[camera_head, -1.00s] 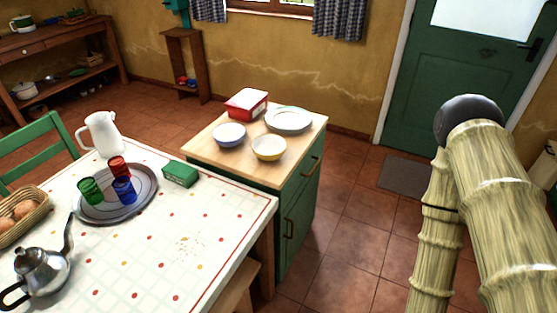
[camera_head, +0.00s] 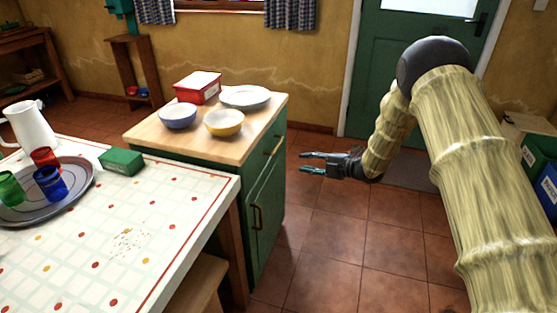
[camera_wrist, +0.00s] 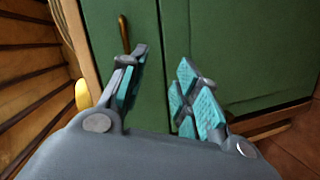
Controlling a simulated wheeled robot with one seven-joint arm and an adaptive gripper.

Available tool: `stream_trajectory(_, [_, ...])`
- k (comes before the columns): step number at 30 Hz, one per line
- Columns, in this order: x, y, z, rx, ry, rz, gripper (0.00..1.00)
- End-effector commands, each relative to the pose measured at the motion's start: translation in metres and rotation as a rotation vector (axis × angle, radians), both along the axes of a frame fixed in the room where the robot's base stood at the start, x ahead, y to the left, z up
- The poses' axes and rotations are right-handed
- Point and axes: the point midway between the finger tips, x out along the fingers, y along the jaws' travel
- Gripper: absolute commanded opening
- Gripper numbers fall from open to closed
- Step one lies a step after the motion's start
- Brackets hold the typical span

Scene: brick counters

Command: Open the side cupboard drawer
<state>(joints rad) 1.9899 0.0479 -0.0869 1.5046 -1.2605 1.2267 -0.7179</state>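The side cupboard (camera_head: 262,188) is green with a pale wooden top and stands beyond the table's right end. Its drawer (camera_head: 264,157) is at the top of the right-hand face, with a brass handle (camera_head: 275,147), and looks closed. A door with an upright brass handle (camera_head: 258,216) is below it. My gripper (camera_head: 303,162) is open and empty, to the right of the cupboard with its fingers pointing left towards it. In the wrist view the spread fingers (camera_wrist: 163,58) face green panels (camera_wrist: 238,45), and an upright brass handle (camera_wrist: 124,33) shows beyond the left finger.
On the cupboard top stand a red box (camera_head: 198,87), a blue bowl (camera_head: 177,116), a yellow bowl (camera_head: 224,123) and a plate (camera_head: 245,97). The checked table (camera_head: 150,200) and a bench (camera_head: 195,285) are at the left. Tiled floor (camera_head: 335,240) right of the cupboard is clear.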

Motion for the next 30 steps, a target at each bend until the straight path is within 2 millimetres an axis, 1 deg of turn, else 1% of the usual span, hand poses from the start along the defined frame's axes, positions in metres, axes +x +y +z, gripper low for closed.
stream_trajectory(1, [0.012,0.002,0.007,-0.028,-0.084,0.064,0.32])
stream_trajectory(3, [0.021,0.005,0.023,-0.064,-0.176,0.142,0.32])
stream_trajectory(6, [0.029,0.006,0.04,-0.102,-0.267,0.221,0.32])
stream_trajectory(10, [0.032,0.008,0.05,-0.127,-0.32,0.269,0.32])
stream_trajectory(14, [0.035,0.016,0.051,-0.132,-0.331,0.279,0.32])
stream_trajectory(17, [0.038,0.027,0.048,-0.131,-0.329,0.279,0.32])
stream_trajectory(24, [0.05,0.064,0.039,-0.131,-0.328,0.278,0.32])
stream_trajectory(30, [0.059,0.089,0.033,-0.131,-0.326,0.276,0.32])
